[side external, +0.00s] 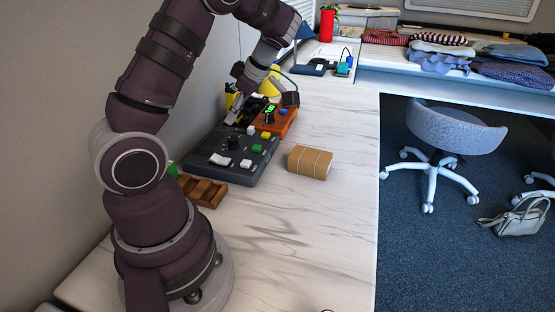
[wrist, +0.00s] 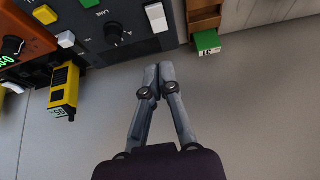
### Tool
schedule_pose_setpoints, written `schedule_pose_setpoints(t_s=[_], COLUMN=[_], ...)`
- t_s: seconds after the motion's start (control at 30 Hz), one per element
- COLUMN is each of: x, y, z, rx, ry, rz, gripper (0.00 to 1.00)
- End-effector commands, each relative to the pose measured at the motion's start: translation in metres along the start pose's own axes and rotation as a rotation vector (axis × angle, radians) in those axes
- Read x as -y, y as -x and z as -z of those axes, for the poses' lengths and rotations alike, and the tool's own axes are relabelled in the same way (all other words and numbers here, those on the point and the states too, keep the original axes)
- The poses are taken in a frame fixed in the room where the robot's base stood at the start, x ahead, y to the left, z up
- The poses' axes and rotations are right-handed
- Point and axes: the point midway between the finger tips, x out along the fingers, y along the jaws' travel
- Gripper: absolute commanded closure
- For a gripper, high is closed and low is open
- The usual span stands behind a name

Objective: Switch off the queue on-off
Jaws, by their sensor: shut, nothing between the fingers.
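A dark grey control panel (side external: 258,170) lies on the table with buttons, knobs and a white rocker switch (side external: 220,160) at its near end. A white switch also shows at the panel edge in the wrist view (wrist: 156,18). The labels are too small or cut off to tell which control is the queue on-off. My gripper (side external: 232,118) is over the wall side of the panels. In the wrist view its fingers (wrist: 151,72) are together and empty, below the panel edge in the picture and apart from the white switch.
An orange panel (side external: 285,122) with a green-lit knob adjoins the dark panel. A yellow block-like item (wrist: 64,88) stands beside the panels. A wooden tray (side external: 203,192) and green block (wrist: 206,40) are at the near end.

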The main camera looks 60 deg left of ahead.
Motion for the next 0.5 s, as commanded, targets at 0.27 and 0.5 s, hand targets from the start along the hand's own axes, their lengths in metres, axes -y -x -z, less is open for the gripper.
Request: schedule_pose_setpoints(t_s=[0.27, 0.5], x=[0.0, 0.0], y=[0.032, 0.034], z=[-0.007, -0.007], rx=[0.001, 0.002], ry=[0.0, 0.0], rz=[-0.001, 0.0], gripper=[1.0, 1.0])
